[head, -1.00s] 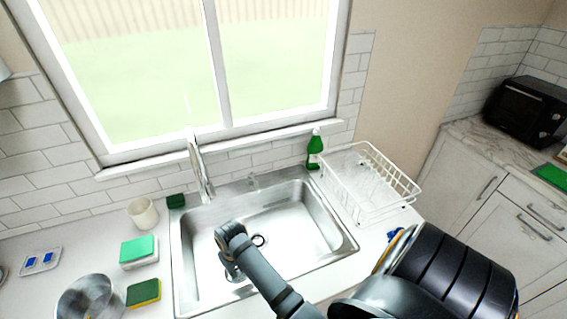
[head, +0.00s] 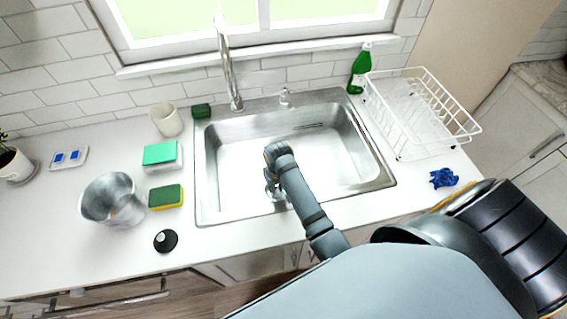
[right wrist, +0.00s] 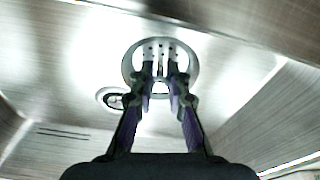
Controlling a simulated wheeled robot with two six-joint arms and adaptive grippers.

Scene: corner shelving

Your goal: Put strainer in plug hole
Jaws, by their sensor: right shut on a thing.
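The strainer (right wrist: 162,52), a round silvery disc with small holes, is between the fingertips of my right gripper (right wrist: 162,80) in the right wrist view. The gripper is shut on it and holds it inside the sink. The plug hole (right wrist: 115,98) shows in the sink floor just left of the strainer and partly behind its edge; the strainer is beside it, not in it. In the head view my right gripper (head: 273,189) is low over the sink basin (head: 235,150), and my arm hides the plug hole. My left gripper is not in view.
The faucet (head: 228,70) rises behind the sink. A dish rack (head: 415,115) and green bottle (head: 359,70) stand right. Left are a cup (head: 167,120), sponges (head: 166,196), a metal pot (head: 112,200) and a black round object (head: 166,240). A blue cloth (head: 443,178) lies right.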

